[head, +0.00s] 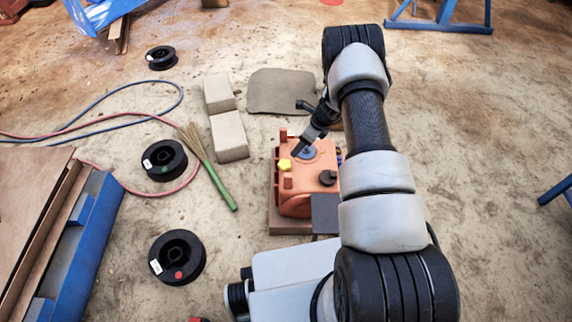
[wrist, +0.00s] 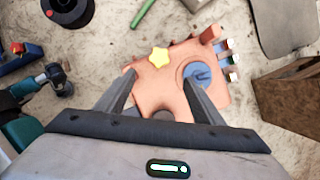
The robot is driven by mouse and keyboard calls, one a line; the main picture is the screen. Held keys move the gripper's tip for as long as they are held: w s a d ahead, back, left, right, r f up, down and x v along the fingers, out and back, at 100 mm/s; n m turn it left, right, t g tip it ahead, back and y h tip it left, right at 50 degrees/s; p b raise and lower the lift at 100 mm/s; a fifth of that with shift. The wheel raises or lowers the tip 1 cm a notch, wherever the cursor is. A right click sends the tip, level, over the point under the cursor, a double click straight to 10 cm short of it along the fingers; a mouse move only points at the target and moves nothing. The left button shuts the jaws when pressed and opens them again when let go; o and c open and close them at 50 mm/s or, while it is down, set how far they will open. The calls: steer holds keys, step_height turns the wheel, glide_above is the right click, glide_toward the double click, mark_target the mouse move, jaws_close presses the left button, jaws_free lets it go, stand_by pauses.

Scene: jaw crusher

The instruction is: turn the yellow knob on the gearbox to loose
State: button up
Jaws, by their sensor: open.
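The orange gearbox (head: 300,185) stands on a low base in the middle of the head view, partly hidden by my arm. Its yellow star-shaped knob (head: 284,165) sits on the top face, near the left side. In the wrist view the yellow knob (wrist: 159,57) lies beyond the fingertips, between their lines, on the orange gearbox (wrist: 150,88). My gripper (wrist: 158,75) is open and empty, with both fingers over the gearbox and apart from the knob. A blue round dial (wrist: 197,75) is right of the knob. I cannot read any loose marking.
A black knob (head: 328,178) is also on the gearbox top. Black spools (head: 165,160), a green-handled broom (head: 222,187) and pale blocks (head: 228,136) lie left of the gearbox. A brown box (wrist: 290,90) stands right in the wrist view. The floor far right is mostly clear.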

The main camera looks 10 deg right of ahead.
mark_target(284, 163)
steer(key=b+x, duration=0.5)
steer(key=x, duration=1.2)
steer(key=shift+c, duration=0.3)
steer(key=c, duration=1)
steer(key=n+g, duration=0.1)
steer(key=n, duration=0.3)
steer(key=shift+w+y, duration=0.15)
steer(key=shift+y, duration=0.25)
steer(key=shift+g, duration=0.3)
